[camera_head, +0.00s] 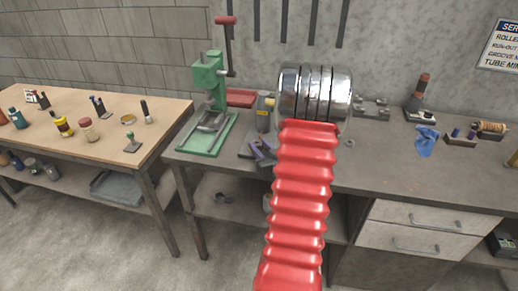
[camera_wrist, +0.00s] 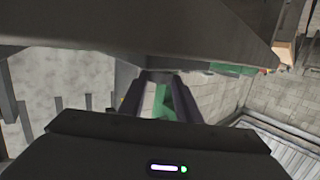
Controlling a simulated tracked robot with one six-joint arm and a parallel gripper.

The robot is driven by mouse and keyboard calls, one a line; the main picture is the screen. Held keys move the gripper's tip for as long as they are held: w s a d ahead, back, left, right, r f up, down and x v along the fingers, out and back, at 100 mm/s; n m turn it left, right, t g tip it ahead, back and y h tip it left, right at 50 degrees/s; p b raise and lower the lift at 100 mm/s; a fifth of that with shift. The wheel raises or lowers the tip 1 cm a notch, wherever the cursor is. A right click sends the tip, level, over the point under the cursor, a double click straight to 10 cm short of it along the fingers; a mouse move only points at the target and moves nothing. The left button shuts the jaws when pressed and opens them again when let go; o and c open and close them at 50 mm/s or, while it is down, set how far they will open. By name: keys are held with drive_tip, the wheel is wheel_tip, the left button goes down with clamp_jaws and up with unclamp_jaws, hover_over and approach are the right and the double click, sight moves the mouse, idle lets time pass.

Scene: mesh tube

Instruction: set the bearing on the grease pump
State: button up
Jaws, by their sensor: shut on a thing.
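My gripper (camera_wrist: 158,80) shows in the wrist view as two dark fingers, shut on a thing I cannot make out. Green shows between the fingers; I cannot tell whether it is held or behind them. In the head view my arm hides most of my gripper. I cannot make out the bearing in either view. A green machine (camera_head: 208,92) with a red-topped lever stands on the left end of the grey bench (camera_head: 385,180). I cannot tell whether it is the grease pump. A dark stand with a reddish-brown cylinder (camera_head: 421,92) stands at the bench's back right.
A blue cloth (camera_head: 427,141) and a wire spool (camera_head: 492,127) lie on the bench's right. A wooden table (camera_head: 105,105) at left bears several bottles and small tools. Tools hang on the back wall. The bench's front right is clear.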

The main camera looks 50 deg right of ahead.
drive_tip(key=shift+f, duration=0.4)
idle(0.5)
drive_tip(key=o, duration=1.2)
drive_tip(key=shift+c, duration=0.2)
drive_tip(key=v, duration=1.4)
drive_tip(key=shift+w+f, duration=0.1)
